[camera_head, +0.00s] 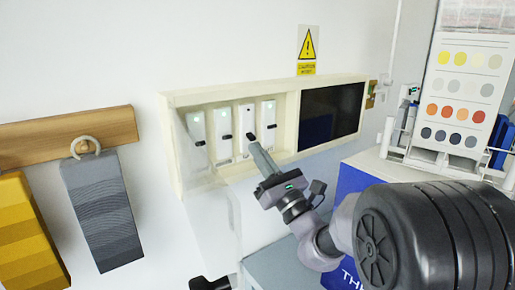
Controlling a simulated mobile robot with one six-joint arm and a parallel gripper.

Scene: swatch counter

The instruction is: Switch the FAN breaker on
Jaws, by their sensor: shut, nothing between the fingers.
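A cream breaker box (230,92) is fixed to the white wall, with a row of several white breakers in its left part. Each breaker has a small dark lever; the labels are too small to read, so I cannot tell which one is FAN. The rightmost breaker (268,112) stands just above my gripper, and the one left of it (246,118) is partly behind the gripper's tip. My gripper (254,143) is shut and empty, its tip in front of the lower edge of these two breakers. I cannot tell whether it touches a lever.
A dark panel (331,112) fills the box's right part, under a yellow warning sign (307,50). A colour swatch board (465,85) stands on the counter at right. A grey swatch (101,212) and a yellow one (25,235) hang from a wooden rail (60,137) at left.

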